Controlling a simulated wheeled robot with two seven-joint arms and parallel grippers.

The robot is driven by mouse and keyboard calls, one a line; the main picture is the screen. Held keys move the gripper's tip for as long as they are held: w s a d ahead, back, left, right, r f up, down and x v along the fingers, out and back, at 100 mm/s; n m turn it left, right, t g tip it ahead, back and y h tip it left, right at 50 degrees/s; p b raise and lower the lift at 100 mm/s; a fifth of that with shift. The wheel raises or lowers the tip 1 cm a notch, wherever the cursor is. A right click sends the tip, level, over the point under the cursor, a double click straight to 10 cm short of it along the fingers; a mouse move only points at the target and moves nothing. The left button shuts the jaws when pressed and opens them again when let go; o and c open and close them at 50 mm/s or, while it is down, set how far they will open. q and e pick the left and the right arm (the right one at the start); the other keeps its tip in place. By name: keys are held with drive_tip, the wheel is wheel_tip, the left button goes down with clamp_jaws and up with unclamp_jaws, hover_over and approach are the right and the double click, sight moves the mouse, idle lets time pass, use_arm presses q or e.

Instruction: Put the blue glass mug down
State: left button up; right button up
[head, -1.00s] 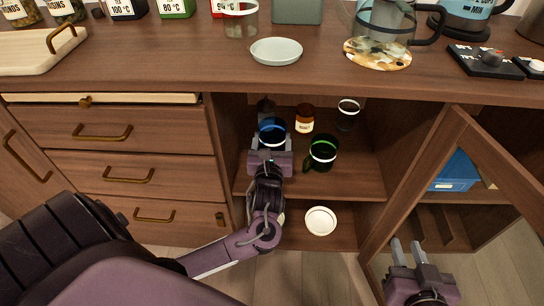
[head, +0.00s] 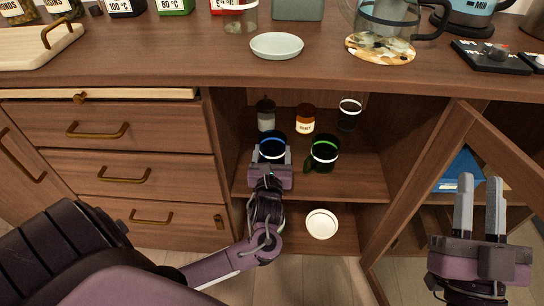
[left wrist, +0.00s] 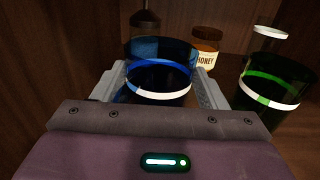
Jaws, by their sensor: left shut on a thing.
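The blue glass mug (head: 272,146) is inside the open cabinet, on or just above its upper shelf (head: 345,188); I cannot tell whether its base touches. My left gripper (head: 271,160) is shut on it. In the left wrist view the mug (left wrist: 160,70) stands upright between the two fingers (left wrist: 160,92), with a blue band and a white band around it. The fingers and palm hide its lower part. My right gripper (head: 479,205) is open and empty, in front of the open cabinet door at the right.
A green-banded dark mug (head: 323,154) stands close to the right of the blue mug. Behind are a honey jar (head: 305,119), a dark bottle (head: 265,115) and a clear glass (head: 348,115). A white bowl (head: 320,223) sits on the lower shelf. The open door (head: 450,150) bounds the right side.

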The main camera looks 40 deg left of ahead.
use_arm(q)
drive_tip(key=shift+f, duration=0.15)
use_arm(e)
drive_tip(key=shift+s+d+r+t, duration=0.15)
drive_tip(key=shift+s+r+t, duration=0.2)
drive_tip(key=shift+r, duration=0.35)
drive_tip(key=shift+w, duration=0.1)
use_arm(q)
drive_tip(key=o, duration=0.7)
drive_tip(key=shift+f, duration=0.1)
drive_tip(key=o, duration=0.4)
use_arm(e)
drive_tip(key=shift+f, duration=0.3)
use_arm(q)
drive_tip(key=shift+o, duration=0.2)
